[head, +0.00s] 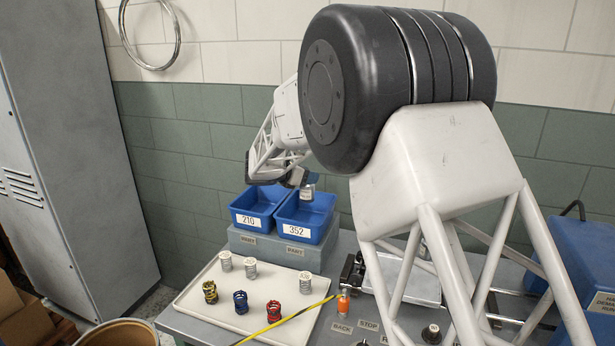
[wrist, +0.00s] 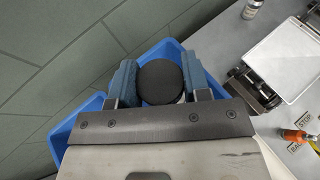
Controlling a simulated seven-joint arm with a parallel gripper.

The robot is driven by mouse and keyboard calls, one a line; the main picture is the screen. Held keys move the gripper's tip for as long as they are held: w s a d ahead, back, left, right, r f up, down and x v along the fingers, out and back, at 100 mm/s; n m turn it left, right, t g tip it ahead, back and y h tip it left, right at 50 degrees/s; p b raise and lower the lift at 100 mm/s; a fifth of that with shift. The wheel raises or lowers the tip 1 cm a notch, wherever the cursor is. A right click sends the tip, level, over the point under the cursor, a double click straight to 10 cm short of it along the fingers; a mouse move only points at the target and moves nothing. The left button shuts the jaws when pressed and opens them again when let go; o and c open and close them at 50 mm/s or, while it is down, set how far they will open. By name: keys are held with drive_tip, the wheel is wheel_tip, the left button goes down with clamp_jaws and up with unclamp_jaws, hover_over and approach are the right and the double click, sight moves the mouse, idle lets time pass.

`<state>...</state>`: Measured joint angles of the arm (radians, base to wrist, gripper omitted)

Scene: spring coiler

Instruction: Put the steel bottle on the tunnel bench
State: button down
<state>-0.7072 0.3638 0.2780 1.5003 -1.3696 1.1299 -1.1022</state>
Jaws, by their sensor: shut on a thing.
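My gripper (wrist: 160,80) points down with its blue pads shut on the round black top of a bottle (wrist: 160,82). In the head view, the bottle's silvery lower part (head: 307,194) shows below my gripper (head: 304,182), at the right blue bin marked 352 (head: 297,231). I take this for the steel bottle; most of its body is hidden. I cannot tell whether its base is inside the bin or just above it. The tunnel bench cannot be made out for certain.
A left blue bin marked 210 (head: 248,221) adjoins. A blue machine (head: 585,265) is at the right. My arm hides part of the bench.

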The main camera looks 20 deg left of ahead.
idle(0.4)
wheel_tip(320, 180, up, 5)
drive_tip(key=shift+w+d+r, duration=0.1)
drive_tip(key=shift+d+r, duration=0.05)
drive_tip(key=w+d+n+t+y, duration=0.2)
drive_tip(key=w+d+n+y, duration=0.15)
drive_tip(key=d, duration=1.45)
wheel_tip(320, 180, down, 16)
drive_tip(key=shift+w+a+r, duration=0.2)
drive_tip(key=shift+r, duration=0.05)
wheel_tip(320, 180, down, 6)
idle(0.3)
drive_tip(key=shift+f, duration=0.15)
